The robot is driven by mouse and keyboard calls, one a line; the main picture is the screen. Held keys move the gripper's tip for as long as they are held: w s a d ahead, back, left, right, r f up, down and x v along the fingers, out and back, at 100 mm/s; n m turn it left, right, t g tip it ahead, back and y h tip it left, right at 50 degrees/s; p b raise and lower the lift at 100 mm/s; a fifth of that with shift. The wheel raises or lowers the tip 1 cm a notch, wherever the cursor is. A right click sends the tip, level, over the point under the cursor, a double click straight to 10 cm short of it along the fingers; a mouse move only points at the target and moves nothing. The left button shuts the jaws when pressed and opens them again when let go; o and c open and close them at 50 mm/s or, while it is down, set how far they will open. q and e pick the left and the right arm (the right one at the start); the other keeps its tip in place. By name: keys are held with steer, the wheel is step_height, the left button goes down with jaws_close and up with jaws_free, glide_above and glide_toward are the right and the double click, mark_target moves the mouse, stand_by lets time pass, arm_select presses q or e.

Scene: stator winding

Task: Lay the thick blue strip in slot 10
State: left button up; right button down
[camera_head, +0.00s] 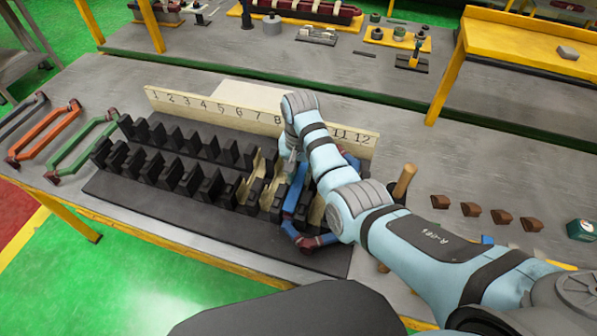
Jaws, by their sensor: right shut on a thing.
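The black stator block (150,205) has two rows of teeth with slots between them. A board (215,108) numbered 1 to 12 stands behind it, and my right arm hides 9 and 10. The thick blue strip (294,196) has reddish-brown end parts and lies along the right part of the block, partly under my arm. I cannot tell which slot it is in or how deep it sits. My right gripper (291,158) points down at the strip's far part and is shut on it; its fingertips are mostly hidden. My left gripper is not in view.
Cream liners (250,190) stand in some right-hand slots. Grey, orange (45,133) and green (80,145) strips lie on the bench at left.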

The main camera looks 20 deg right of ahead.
steer(key=shift+f, duration=0.5)
stand_by(0.8)
steer(key=c, duration=1.2)
jaws_free()
steer(key=shift+c, duration=0.2)
steer(key=shift+r, duration=0.1)
steer(key=shift+r+p, duration=0.75)
steer(key=shift+r, duration=0.05)
